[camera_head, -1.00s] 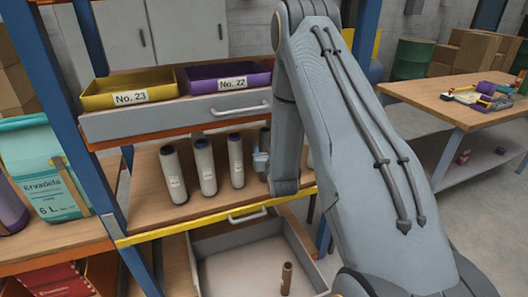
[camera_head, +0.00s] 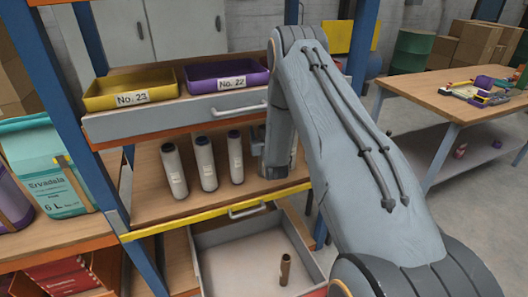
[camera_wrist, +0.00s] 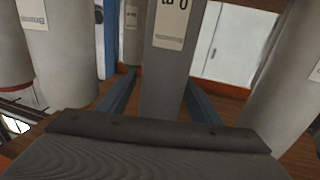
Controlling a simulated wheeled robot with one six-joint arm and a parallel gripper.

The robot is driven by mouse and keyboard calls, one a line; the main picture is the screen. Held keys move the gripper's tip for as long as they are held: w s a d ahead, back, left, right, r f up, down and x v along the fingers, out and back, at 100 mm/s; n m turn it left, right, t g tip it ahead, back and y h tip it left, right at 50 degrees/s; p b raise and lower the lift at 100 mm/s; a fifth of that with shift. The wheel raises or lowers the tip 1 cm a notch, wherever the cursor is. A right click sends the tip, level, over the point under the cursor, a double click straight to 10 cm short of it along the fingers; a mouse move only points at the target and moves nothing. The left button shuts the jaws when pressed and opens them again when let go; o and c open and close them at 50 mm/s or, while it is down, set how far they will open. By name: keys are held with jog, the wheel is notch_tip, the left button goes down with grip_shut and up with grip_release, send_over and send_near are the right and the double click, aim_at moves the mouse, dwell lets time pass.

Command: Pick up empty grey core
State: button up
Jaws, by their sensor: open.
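In the wrist view a grey upright core (camera_wrist: 168,72) with a white label stands straight ahead, between the two fingers of my gripper (camera_wrist: 160,80). The fingers are open, with a gap visible on either side of the core. In the head view my gripper (camera_head: 258,146) is at the middle shelf, mostly hidden by my arm, and the core ahead of it cannot be made out there. Several pale grey cores with dark tops stand in a row to its left, the nearest one (camera_head: 235,160) close beside it. Which cores are empty cannot be told.
Other cores stand close on the left (camera_wrist: 62,50) and right (camera_wrist: 290,90) in the wrist view. Above are a grey drawer (camera_head: 180,122), a yellow tray (camera_head: 130,90) and a purple tray (camera_head: 228,76). Below, an open drawer (camera_head: 235,262) holds a brown core (camera_head: 285,270).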

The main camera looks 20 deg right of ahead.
jog(key=c, duration=1.4)
jog(key=shift+c, duration=0.2)
jog(key=shift+r, duration=0.1)
